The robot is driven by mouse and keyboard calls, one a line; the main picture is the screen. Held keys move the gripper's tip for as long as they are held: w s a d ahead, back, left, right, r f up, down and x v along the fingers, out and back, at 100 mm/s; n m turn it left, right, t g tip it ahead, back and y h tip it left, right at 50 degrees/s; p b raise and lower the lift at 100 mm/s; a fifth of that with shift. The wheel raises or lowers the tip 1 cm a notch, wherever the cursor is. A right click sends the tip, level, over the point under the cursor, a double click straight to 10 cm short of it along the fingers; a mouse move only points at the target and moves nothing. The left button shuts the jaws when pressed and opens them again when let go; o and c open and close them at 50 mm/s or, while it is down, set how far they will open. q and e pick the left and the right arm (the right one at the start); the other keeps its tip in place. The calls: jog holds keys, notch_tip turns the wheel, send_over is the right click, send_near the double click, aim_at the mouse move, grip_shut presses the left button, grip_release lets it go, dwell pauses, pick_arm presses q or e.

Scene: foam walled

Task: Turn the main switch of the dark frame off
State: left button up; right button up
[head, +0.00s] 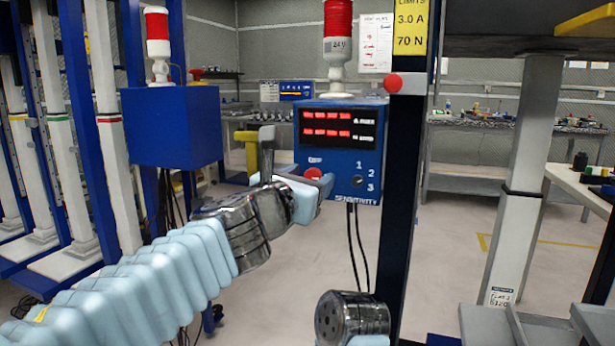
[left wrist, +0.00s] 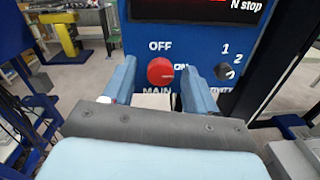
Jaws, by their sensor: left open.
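The main switch is a round red knob (head: 313,173) low on the blue control box (head: 340,150), which is on the dark frame (head: 407,130). In the left wrist view the red knob (left wrist: 160,71) shows with OFF above it, ON at its right and MAIN below. A small pale mark is on its right part; its exact setting is hard to tell. My left gripper (head: 318,187) is open in front of the box. In the left wrist view its fingers (left wrist: 160,82) stand either side of the knob; contact cannot be told. My right gripper is not in view.
A black selector (left wrist: 228,71) marked 1, 2, 3 sits close to the right finger. A red button (head: 393,83) is on the dark post. Another blue box (head: 176,127) stands at left. Cables (head: 357,245) hang below the control box. Open floor lies behind.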

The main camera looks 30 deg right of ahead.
pick_arm(q)
jog(key=shift+c, duration=0.3)
jog(key=c, duration=1)
jog(key=shift+n, duration=0.3)
jog(key=shift+f+n+t+b, duration=0.1)
jog(key=shift+n+t+b, duration=0.25)
jog(key=shift+n+b, duration=2.95)
jog(key=shift+f+n+t+b, duration=0.1)
jog(key=shift+n+t+b, duration=0.5)
jog(key=shift+n, duration=5.1)
jog(key=shift+g, duration=0.25)
